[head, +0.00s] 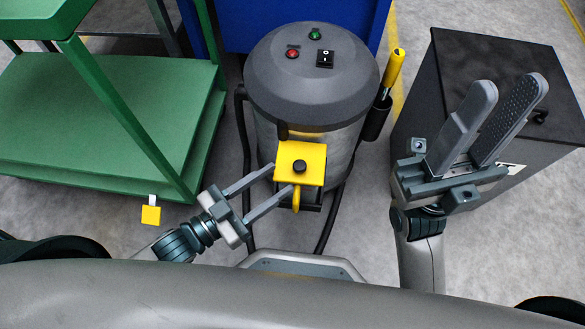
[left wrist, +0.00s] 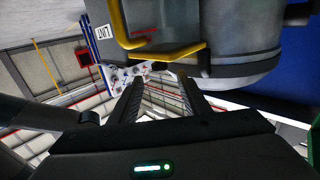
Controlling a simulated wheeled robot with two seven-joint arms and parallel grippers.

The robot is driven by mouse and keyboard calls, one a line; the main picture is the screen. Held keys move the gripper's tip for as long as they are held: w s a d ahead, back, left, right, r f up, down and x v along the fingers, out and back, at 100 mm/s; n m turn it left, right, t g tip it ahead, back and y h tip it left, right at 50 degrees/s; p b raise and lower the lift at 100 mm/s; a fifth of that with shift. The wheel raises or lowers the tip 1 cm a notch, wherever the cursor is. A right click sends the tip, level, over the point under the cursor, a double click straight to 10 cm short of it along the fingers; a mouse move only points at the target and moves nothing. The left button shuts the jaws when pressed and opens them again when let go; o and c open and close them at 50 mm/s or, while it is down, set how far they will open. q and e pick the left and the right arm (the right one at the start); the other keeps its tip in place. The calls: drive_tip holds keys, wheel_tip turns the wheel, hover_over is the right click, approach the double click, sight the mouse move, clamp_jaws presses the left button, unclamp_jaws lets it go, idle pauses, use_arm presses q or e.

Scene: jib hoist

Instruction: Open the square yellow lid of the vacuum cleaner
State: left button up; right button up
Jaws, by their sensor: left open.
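The vacuum cleaner (head: 312,75) is a grey drum with a dark domed top. Its square yellow lid (head: 302,155), with a black knob (head: 299,166) on it, sits at the drum's front and looks shut. A yellow handle (head: 296,200) hangs at the lid's front edge. My left gripper (head: 282,180) is open, its fingertips at the lid's left side and front corner; I cannot tell whether they touch. In the left wrist view, the lid's yellow edge (left wrist: 178,56) lies just beyond the open fingers (left wrist: 158,80). My right gripper (head: 512,88) is open and empty, away from the lid.
A green cart (head: 100,115) stands at left, with a small yellow tag (head: 151,214) near its corner. A dark cabinet (head: 500,55) stands at right beneath my right gripper. A yellow-handled tool (head: 394,72) is beside the drum. Black hoses (head: 243,150) run alongside it. A blue bin (head: 250,20) is behind.

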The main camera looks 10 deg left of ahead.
sight(294, 168)
use_arm(q)
drive_tip(key=shift+b+x, duration=0.55)
drive_tip(key=shift+x, duration=2.4)
clamp_jaws()
